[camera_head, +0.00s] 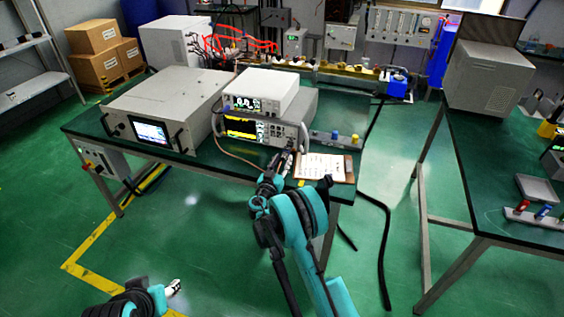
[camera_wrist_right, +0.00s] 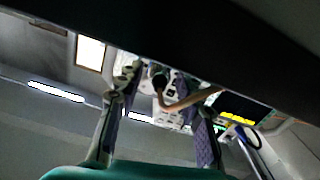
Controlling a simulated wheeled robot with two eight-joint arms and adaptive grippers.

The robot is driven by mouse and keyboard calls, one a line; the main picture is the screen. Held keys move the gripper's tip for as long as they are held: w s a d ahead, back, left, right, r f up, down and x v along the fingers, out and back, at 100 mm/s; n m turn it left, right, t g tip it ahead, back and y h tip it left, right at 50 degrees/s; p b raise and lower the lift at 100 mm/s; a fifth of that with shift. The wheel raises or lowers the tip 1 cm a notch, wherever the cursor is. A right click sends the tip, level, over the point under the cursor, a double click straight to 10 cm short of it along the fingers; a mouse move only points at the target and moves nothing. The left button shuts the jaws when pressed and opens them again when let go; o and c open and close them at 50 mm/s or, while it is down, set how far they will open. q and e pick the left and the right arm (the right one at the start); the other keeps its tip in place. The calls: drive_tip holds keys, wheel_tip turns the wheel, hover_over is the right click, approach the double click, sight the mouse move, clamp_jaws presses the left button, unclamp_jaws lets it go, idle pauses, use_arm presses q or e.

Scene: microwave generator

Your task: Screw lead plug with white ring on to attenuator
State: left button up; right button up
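My right gripper (camera_head: 287,158) is at the front of the stacked instruments, beside their lower right corner. In the right wrist view its two fingers (camera_wrist_right: 158,100) are spread apart. A dark plug end (camera_wrist_right: 160,82) on a tan cable (camera_wrist_right: 188,101) shows in the gap between them, and I see no finger touching it. In the head view the tan cable (camera_head: 217,140) hangs in front of the instruments and runs towards the gripper. The white ring and the attenuator are too small or hidden to tell. My left gripper (camera_head: 174,288) is low at the bottom left, far from the table.
A white instrument (camera_head: 262,88) stands on a larger one with a lit screen (camera_head: 246,129). A wide grey unit (camera_head: 165,105) is left of them.

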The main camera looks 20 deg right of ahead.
drive_tip(key=v, duration=1.2)
idle(0.4)
